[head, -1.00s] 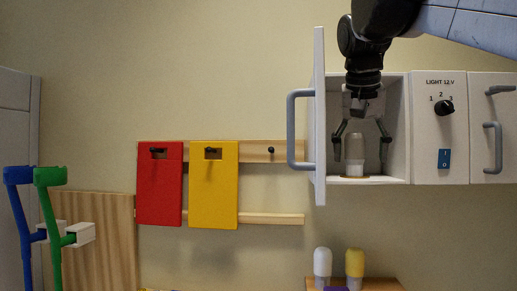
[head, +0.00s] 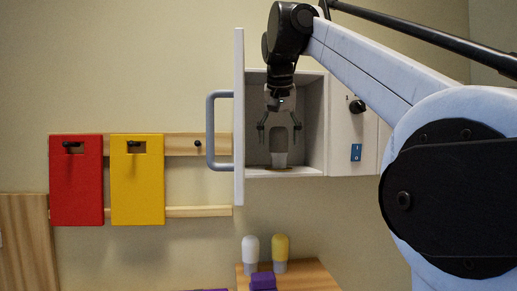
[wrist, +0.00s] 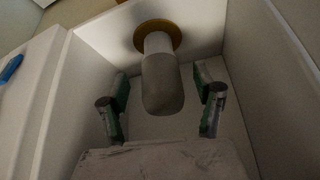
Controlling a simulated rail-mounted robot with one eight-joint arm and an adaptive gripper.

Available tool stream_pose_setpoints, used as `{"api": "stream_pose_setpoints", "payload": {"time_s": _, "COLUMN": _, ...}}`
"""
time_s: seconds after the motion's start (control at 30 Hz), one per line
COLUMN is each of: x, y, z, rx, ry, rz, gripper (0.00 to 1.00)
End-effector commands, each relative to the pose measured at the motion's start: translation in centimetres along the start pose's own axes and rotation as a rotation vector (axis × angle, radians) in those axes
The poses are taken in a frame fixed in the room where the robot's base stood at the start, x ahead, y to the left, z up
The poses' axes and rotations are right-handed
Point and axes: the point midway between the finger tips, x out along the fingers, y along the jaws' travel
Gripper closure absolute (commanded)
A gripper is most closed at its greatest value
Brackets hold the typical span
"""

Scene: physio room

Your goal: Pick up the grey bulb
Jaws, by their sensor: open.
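The grey bulb (head: 279,152) stands upright inside the open wall cabinet (head: 314,122), on a round brass-coloured base at the cabinet floor. In the wrist view the grey bulb (wrist: 161,84) shows its rounded grey end and pale collar, with the brass-coloured ring (wrist: 158,35) beyond. My gripper (head: 279,132) is open in the cabinet mouth, with one finger on each side of the bulb. In the wrist view my gripper (wrist: 160,105) has clear gaps between its fingers and the bulb. The fingers do not appear to touch it.
The cabinet door (head: 239,117) stands open at the left with a grey handle (head: 212,130). A white bulb (head: 250,252) and a yellow bulb (head: 281,252) stand on a wooden shelf (head: 318,277) below. Red (head: 77,190) and yellow boards (head: 138,190) hang at the left.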

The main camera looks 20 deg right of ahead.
Motion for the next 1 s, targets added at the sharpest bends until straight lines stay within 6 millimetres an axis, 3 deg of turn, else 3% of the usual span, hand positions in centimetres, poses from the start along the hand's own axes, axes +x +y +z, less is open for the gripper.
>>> {"api": "stream_pose_setpoints", "payload": {"time_s": 0.17, "x": 0.8, "y": 0.0, "z": -0.2, "rx": 0.001, "ry": 0.0, "rz": 0.0, "gripper": 0.36}}
{"api": "stream_pose_setpoints", "payload": {"time_s": 0.5, "x": 4.7, "y": 0.0, "z": -0.2, "rx": 0.001, "ry": 0.0, "rz": 0.0, "gripper": 0.36}}
{"api": "stream_pose_setpoints", "payload": {"time_s": 0.8, "x": 5.1, "y": 0.0, "z": -0.1, "rx": 0.001, "ry": 0.0, "rz": 0.0, "gripper": 0.36}}
{"api": "stream_pose_setpoints", "payload": {"time_s": 1.0, "x": 5.1, "y": 0.0, "z": -0.1, "rx": 0.0, "ry": 0.0, "rz": 0.0, "gripper": 0.61}}
